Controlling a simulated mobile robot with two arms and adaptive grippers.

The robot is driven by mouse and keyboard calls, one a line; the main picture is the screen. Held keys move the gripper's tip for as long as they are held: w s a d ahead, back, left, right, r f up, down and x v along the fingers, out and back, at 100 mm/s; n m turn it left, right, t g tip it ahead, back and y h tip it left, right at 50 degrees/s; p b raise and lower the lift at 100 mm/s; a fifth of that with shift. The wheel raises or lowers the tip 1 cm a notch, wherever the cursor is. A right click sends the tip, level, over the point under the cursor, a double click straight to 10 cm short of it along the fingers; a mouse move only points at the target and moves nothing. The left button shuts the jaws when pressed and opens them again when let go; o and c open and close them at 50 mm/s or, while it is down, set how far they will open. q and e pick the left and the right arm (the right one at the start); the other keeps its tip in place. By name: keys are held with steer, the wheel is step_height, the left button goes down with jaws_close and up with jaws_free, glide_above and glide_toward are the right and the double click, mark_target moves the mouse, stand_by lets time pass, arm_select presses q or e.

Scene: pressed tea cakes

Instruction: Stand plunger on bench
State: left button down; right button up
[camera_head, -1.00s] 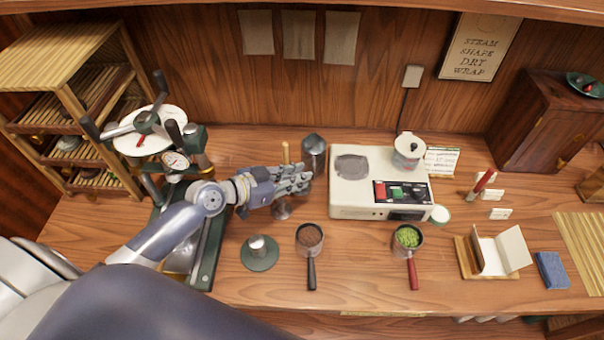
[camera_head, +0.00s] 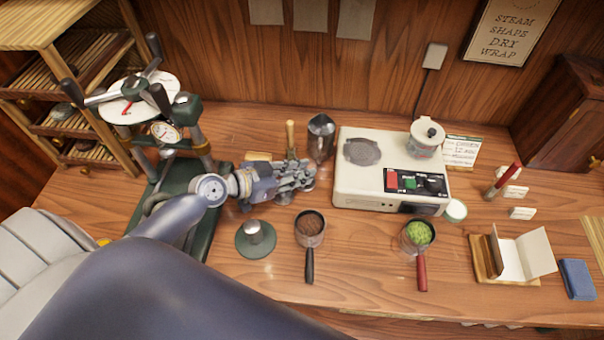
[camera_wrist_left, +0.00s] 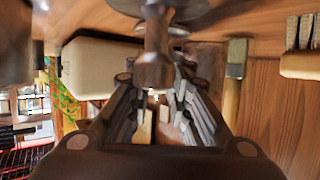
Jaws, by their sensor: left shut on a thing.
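The plunger shows in the left wrist view as a dark handle (camera_wrist_left: 155,50) joined to a round metal disc. That view is turned over, with the bench at its top, so the plunger is roughly upright, disc downward. My left gripper (camera_head: 304,172) is shut on the handle, and its fingers also show in the wrist view (camera_wrist_left: 160,108). In the head view the gripper hides most of the plunger; a bit of metal shows beneath it. I cannot tell whether the disc touches the wooden bench (camera_head: 370,255). My right gripper is out of view.
A metal jug (camera_head: 321,138) and a wooden-handled tool (camera_head: 290,136) stand close behind the gripper. A white machine (camera_head: 372,195) is to the right, a green press (camera_head: 177,180) to the left. A green disc with a metal knob (camera_head: 256,238) and a dark-handled cup (camera_head: 309,228) lie in front.

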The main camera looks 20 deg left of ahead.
arm_select(q)
steer(key=shift+w, duration=0.15)
steer(key=shift+s, duration=0.2)
steer(key=c, duration=1.5)
jaws_free()
steer(key=shift+f, duration=0.1)
steer(key=shift+o, duration=0.2)
